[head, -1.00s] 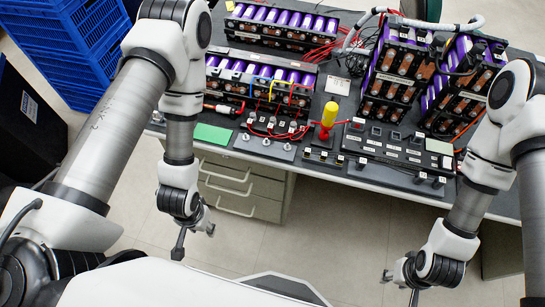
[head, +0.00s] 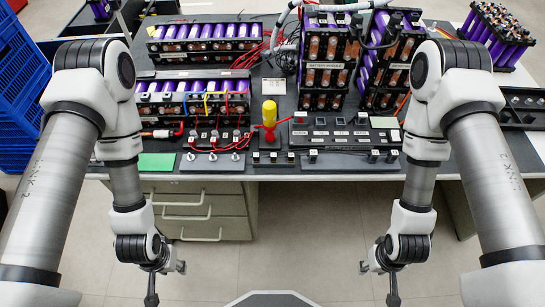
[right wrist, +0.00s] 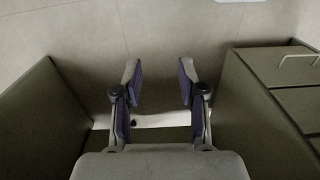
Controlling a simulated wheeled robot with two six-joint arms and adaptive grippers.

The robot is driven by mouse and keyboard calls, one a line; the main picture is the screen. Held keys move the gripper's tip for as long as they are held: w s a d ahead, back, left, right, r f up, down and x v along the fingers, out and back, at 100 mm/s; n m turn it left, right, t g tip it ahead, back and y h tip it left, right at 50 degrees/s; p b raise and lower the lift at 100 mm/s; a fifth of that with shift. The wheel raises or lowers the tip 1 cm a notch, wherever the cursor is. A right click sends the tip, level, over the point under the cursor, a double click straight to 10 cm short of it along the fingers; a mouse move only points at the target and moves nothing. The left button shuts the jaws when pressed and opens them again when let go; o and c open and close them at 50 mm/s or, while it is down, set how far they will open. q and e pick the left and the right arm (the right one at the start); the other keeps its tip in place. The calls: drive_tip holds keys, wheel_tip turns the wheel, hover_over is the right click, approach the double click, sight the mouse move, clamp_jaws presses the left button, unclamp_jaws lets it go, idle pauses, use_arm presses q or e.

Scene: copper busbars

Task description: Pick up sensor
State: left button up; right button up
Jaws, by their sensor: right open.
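I cannot tell for sure which part is the sensor. Candidates are the small dark blocks with white tops (head: 313,155) along the front edge of the bench, and the round metal pieces (head: 213,157) on a dark plate to their left. My left gripper (head: 167,284) hangs below and in front of the bench, fingers apart and empty. My right gripper (head: 378,284) hangs likewise on the right, clear of the bench. In the right wrist view it is open and empty (right wrist: 160,72) over the floor.
A green pad (head: 157,161) lies at the front left. Drawers (head: 200,212) stand beneath. Blue crates (head: 18,100) are at far left.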

drive_tip(key=w+a+r+n+t+y+p, duration=0.2)
drive_tip(key=w+a+r+n+y+p, duration=0.3)
drive_tip(key=w+a+r+p, duration=0.7)
drive_tip(key=n+g+p, duration=0.2)
drive_tip(key=n+p, duration=0.5)
drive_tip(key=n, duration=0.6)
approach(275, 155)
drive_tip(key=shift+s+a+f, duration=0.15)
drive_tip(key=shift+a+f, duration=0.3)
drive_tip(key=shift+f, duration=0.15)
drive_tip(key=shift+h, duration=0.3)
drive_tip(key=x, duration=0.4)
drive_tip(key=p+x, duration=0.1)
drive_tip(key=x, duration=0.3)
drive_tip(key=shift+w+a, duration=0.1)
drive_tip(key=shift+w, duration=0.15)
drive_tip(key=shift+r, duration=0.1)
clamp_jaws()
